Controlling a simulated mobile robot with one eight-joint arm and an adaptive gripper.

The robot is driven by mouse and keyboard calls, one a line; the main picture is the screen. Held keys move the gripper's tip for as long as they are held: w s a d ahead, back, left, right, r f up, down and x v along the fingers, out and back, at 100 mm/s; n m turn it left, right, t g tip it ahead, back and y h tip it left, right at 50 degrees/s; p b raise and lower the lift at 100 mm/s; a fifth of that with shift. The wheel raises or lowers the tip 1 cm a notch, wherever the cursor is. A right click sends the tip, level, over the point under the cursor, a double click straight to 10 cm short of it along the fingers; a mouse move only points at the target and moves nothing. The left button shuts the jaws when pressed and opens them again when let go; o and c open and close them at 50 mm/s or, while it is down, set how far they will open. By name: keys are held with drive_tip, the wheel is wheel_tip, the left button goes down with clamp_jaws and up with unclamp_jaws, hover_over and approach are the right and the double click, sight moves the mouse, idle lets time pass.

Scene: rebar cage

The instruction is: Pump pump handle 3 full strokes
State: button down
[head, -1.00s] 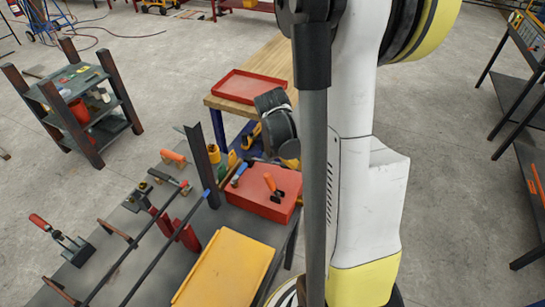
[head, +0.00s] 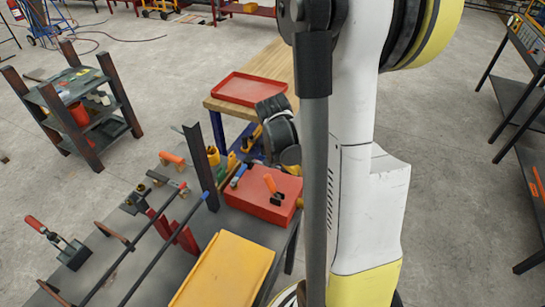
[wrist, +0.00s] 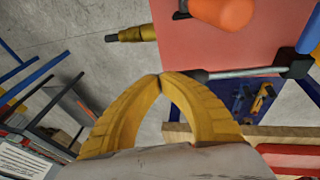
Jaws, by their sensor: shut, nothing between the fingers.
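A lever with a red grip (head: 35,224) rises at a tilt from a dark base on the grey bench at the left of the head view. I cannot tell for sure whether it is the pump handle. My gripper shows in the wrist view (wrist: 160,78) as two yellow fingers with tips together and nothing between them. In the head view, part of it seems to show (head: 290,157) beside the red box, partly behind my arm. A grey rod with a black end (wrist: 240,72) lies just right of the fingertips in the wrist view; contact is unclear.
The red box (head: 262,207) carries an orange-handled tool (head: 272,184). A yellow panel (head: 225,272), dark bars and an upright dark post (head: 200,160) crowd the bench. A red tray (head: 250,89) sits on a wooden table behind.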

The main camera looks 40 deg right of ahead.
drive_tip(key=shift+f+b, duration=0.45)
drive_tip(key=shift+f, duration=0.05)
drive_tip(key=w+a+r+p, duration=0.1)
drive_tip(key=w+r+p, duration=0.2)
drive_tip(key=r+p, duration=0.4)
drive_tip(key=v, duration=0.3)
drive_tip(key=shift+d+r+p, duration=0.2)
drive_tip(key=shift+d+p, duration=0.05)
drive_tip(key=shift+p, duration=0.05)
drive_tip(key=shift+w, duration=0.1)
drive_tip(key=shift+s+d+f+b, duration=0.15)
drive_tip(key=shift+s+f+b, duration=0.15)
drive_tip(key=shift+f+b, duration=0.35)
drive_tip(key=shift+f, duration=0.1)
drive_tip(key=shift+s+d+f+b, duration=0.1)
drive_tip(key=shift+s+f+b, duration=0.2)
drive_tip(key=shift+f+b, duration=0.25)
